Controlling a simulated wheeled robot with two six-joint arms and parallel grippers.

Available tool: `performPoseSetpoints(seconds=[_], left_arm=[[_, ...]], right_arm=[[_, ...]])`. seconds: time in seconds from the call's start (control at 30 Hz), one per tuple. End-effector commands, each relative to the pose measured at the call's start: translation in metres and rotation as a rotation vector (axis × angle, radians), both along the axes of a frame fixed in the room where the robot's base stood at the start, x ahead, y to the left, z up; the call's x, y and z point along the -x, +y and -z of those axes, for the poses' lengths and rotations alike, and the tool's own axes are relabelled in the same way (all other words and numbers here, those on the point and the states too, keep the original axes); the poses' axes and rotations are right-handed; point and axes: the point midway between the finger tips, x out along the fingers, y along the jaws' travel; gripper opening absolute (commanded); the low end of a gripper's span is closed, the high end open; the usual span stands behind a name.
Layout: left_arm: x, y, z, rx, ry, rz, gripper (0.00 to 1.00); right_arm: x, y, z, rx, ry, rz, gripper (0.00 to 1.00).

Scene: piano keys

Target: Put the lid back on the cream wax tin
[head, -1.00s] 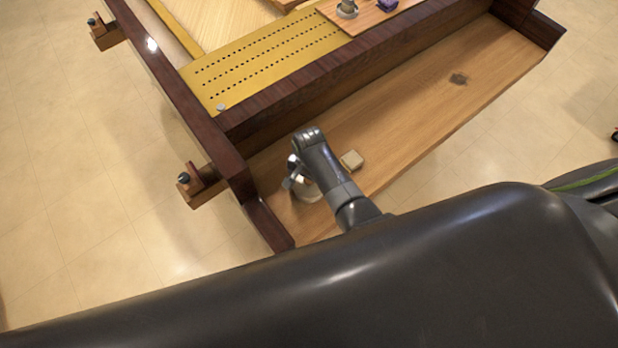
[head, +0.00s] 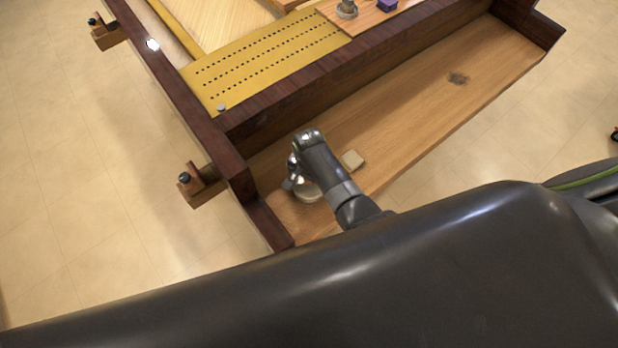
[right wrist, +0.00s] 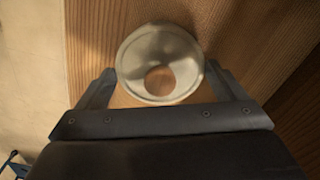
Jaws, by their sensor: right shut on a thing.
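In the right wrist view, a round cream piece with a raised rim and a brown circle off its centre (right wrist: 140,62) lies between the fingertips of my right gripper (right wrist: 160,78). It looks like the lid of the cream wax tin, with the gripper shut on it. I cannot tell the tin apart from it. In the head view, my right gripper (head: 295,180) is low over the left end of the wooden shelf, mostly hidden by its own wrist. A pale round piece (head: 309,193) shows just below it. My left gripper is not in view.
A small beige block (head: 352,159) lies on the wooden shelf (head: 415,120) just right of my wrist. A dark wooden side wall (head: 268,222) closes the shelf's left end. The shelf between block and patch is clear.

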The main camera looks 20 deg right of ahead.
Motion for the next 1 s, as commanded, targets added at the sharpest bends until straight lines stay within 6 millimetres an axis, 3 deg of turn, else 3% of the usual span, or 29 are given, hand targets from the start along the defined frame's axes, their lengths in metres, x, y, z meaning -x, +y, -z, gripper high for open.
performPoseSetpoints(seconds=[0.37,0.4,0.47,1.0], left_arm=[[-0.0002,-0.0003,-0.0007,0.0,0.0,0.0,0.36],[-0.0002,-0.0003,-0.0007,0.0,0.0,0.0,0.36],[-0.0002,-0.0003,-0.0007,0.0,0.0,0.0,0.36],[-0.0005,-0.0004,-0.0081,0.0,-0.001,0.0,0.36]], right_arm=[[-0.0003,-0.0002,0.0,0.0,-0.001,0.0,0.69],[-0.0003,-0.0002,0.0,0.0,-0.001,0.0,0.92],[-0.0003,-0.0002,0.0,0.0,-0.001,0.0,0.99],[-0.0001,-0.0001,-0.0069,0.0,0.0,0.0,1.0]])
